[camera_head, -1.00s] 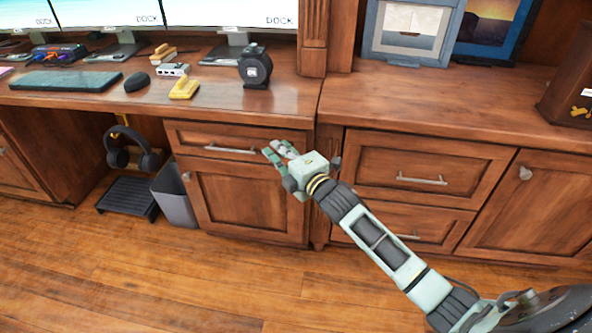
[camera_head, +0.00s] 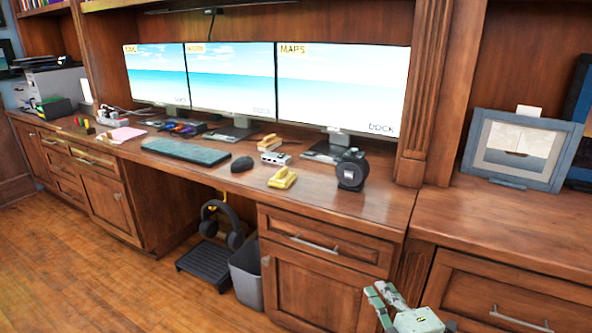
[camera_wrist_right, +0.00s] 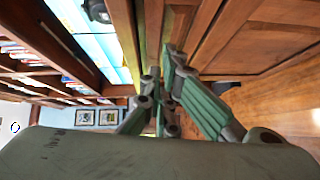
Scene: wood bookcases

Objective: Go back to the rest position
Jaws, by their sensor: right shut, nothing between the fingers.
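My right gripper (camera_head: 385,300) shows at the bottom right of the head view, in front of the drawers below the desk. Its pale green fingers are shut with nothing between them. In the right wrist view the shut fingers (camera_wrist_right: 168,85) point toward the wooden cabinet fronts and touch nothing that I can see. My left gripper is in neither view.
The wooden desk (camera_head: 330,200) holds three monitors, a keyboard (camera_head: 186,151), a mouse (camera_head: 242,164), a yellow stapler-like item (camera_head: 283,178) and a black round device (camera_head: 351,170). Headphones (camera_head: 222,222) hang below, beside a grey bin (camera_head: 246,274). The floor (camera_head: 150,290) at left is clear.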

